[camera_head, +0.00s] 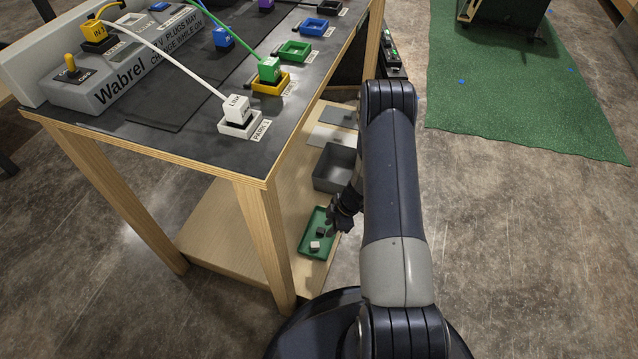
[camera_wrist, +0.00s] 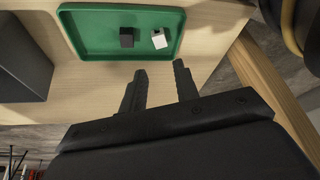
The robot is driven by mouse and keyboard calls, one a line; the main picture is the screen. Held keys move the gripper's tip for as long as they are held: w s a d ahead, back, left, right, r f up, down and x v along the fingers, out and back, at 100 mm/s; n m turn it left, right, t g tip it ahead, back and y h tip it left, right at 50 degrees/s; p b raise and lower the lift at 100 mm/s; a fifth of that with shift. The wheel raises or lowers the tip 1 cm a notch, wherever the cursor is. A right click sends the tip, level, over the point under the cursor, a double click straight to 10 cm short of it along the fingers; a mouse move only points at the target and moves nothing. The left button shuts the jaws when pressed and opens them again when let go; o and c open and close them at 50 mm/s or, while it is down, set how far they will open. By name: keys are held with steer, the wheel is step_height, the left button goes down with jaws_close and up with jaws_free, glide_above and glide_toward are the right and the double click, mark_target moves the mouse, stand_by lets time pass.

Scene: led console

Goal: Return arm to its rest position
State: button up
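My arm stretches forward beside the table, its end lowered at the lower shelf. My gripper (camera_head: 338,219) is near the green tray (camera_head: 304,251) on that shelf. In the wrist view my gripper (camera_wrist: 160,85) shows two fingers apart with nothing between them, pointing toward the green tray (camera_wrist: 90,48). A dark block (camera_wrist: 127,38) and a white block (camera_wrist: 159,39) lie in the tray, beyond the fingertips. In the head view my arm's end hides part of the tray's right side.
The console table (camera_head: 180,135) stands at left with the Wabrel panel (camera_head: 110,85), coloured sockets and cabled plugs. A grey bin (camera_head: 334,168) sits on the lower shelf (camera_head: 225,230) behind the tray. A table leg (camera_head: 264,245) stands left of my gripper. The floor (camera_head: 520,240) at right is clear.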

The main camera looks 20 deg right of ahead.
mark_target(315, 244)
steer(key=b+x, duration=0.6)
steer(key=x, duration=0.6)
steer(key=shift+r+p, duration=0.95)
steer(key=shift+r, duration=0.75)
